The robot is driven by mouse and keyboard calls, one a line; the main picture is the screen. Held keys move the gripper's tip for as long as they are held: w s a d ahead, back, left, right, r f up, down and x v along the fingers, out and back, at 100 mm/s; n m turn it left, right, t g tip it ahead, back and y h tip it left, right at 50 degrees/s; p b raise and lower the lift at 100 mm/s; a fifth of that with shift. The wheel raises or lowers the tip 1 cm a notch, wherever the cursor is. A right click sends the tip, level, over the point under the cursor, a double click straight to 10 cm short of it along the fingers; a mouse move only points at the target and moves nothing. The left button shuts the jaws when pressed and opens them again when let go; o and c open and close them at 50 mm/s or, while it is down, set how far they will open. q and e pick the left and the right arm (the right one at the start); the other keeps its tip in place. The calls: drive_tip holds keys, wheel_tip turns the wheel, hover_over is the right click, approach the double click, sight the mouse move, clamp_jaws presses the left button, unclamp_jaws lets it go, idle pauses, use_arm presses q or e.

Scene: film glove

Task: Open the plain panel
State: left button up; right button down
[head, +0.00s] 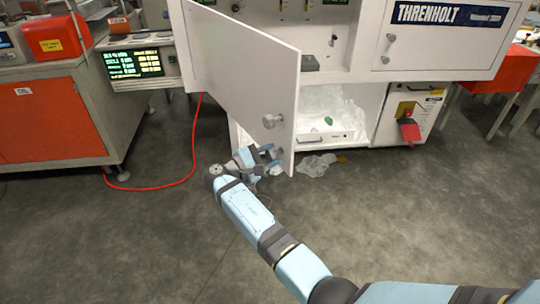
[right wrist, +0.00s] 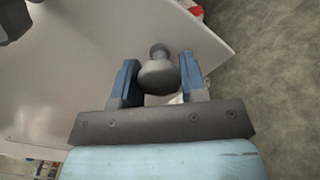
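The plain panel (head: 240,65) is a blank white door on the left of the white cabinet, standing swung well out from the cabinet front. A round grey knob (head: 272,121) sits near its lower outer corner. My right gripper (head: 270,160) is just below the knob, by the panel's bottom edge, with its blue fingers apart. In the right wrist view the panel (right wrist: 75,60) fills the left and middle, and the knob (right wrist: 158,72) shows between the spread fingers with no clear grip on it. My left gripper is not in view.
The labelled THRENHOLT door (head: 440,35) is shut at the right. The lower bay (head: 345,105) is open, with clear plastic (head: 316,165) on the floor before it. A red cable (head: 150,187) lies at left near an orange-fronted cabinet (head: 50,122). The front floor is clear.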

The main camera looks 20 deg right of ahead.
sight(283, 86)
drive_tip(key=c, duration=0.8)
unclamp_jaws()
drive_tip(key=shift+w+r, duration=0.1)
drive_tip(key=shift+r, duration=0.1)
drive_tip(key=shift+c, duration=0.2)
drive_tip(key=shift+o, duration=0.9)
drive_tip(key=shift+f, duration=0.1)
wheel_tip(283, 86, up, 20)
drive_tip(key=p, duration=0.4)
